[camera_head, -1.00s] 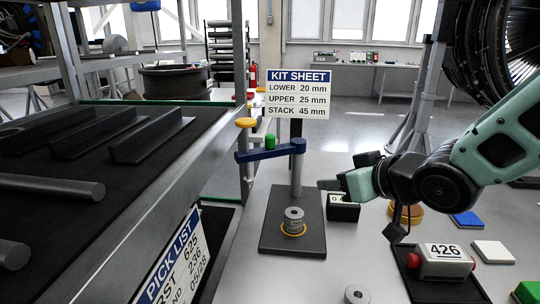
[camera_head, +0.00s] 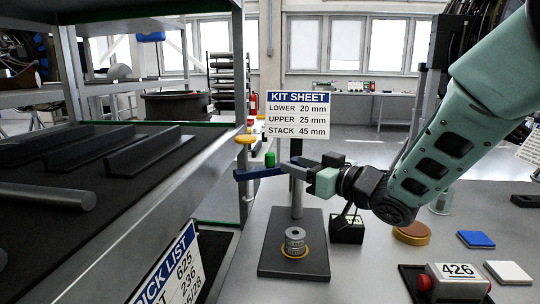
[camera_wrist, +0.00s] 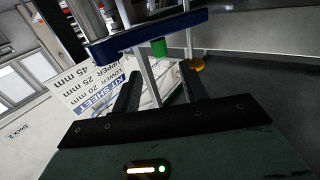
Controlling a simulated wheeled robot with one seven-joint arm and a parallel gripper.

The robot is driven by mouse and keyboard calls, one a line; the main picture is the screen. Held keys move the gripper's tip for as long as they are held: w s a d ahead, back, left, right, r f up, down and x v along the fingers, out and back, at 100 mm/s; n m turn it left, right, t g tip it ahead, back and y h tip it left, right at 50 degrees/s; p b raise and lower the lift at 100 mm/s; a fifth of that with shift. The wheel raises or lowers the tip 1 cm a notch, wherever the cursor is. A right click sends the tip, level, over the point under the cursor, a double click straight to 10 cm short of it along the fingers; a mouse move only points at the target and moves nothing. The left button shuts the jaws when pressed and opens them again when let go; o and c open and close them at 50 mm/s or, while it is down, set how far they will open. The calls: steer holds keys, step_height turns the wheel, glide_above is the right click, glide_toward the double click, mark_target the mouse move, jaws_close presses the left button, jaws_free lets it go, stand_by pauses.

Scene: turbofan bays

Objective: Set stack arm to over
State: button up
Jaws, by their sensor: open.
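The stack arm is a blue bar (camera_head: 262,172) on a grey upright post (camera_head: 297,204), pointing left from it, with a green knob (camera_head: 270,159) near its middle. The post stands on a dark base plate (camera_head: 294,268). A stack of grey rings (camera_head: 295,240) sits on the plate inside a yellow ring, and the bar is off to its left. My gripper (camera_head: 294,171) is at bar height, just right of the green knob and apparently in front of the post. In the wrist view the blue bar (camera_wrist: 160,33) crosses beyond my open, empty fingers (camera_wrist: 160,88), its green knob (camera_wrist: 159,47) between them.
The kit sheet sign (camera_head: 298,115) stands behind the post. A 426 box (camera_head: 457,280), an amber disc (camera_head: 412,234) and a blue block (camera_head: 476,239) lie to the right.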

mark_target(273, 157)
steer(key=p+x, duration=0.1)
steer(key=x, duration=0.8)
steer(key=shift+w+a, duration=0.15)
jaws_close()
